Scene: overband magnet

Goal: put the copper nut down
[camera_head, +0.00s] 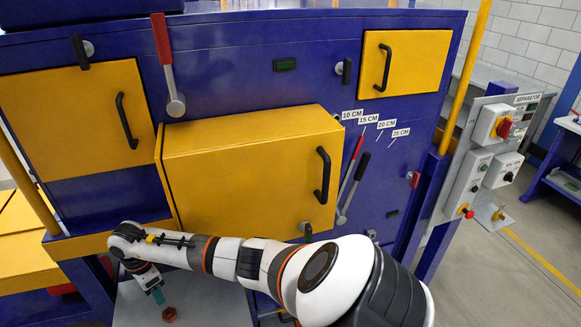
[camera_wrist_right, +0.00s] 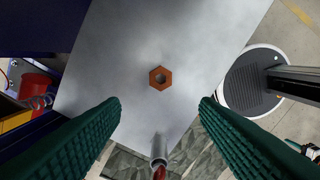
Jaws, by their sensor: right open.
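The copper nut (camera_head: 169,314) is an orange-brown hexagon with a hole. It lies flat on a light grey metal surface (camera_head: 215,296) at the bottom left of the head view. It also shows in the right wrist view (camera_wrist_right: 153,79), above the middle. My right gripper (camera_head: 157,297) is just above the nut in the head view. In the right wrist view its two green ribbed fingers (camera_wrist_right: 161,102) are wide apart, with nothing between them. The nut lies beyond the fingertips and clear of both. My left gripper is in neither view.
A blue machine with yellow doors (camera_head: 250,165) stands behind the surface. A control panel (camera_head: 480,165) is at the right. In the right wrist view a grey rod with a red part (camera_wrist_right: 158,150) shows at the bottom. The metal around the nut is bare.

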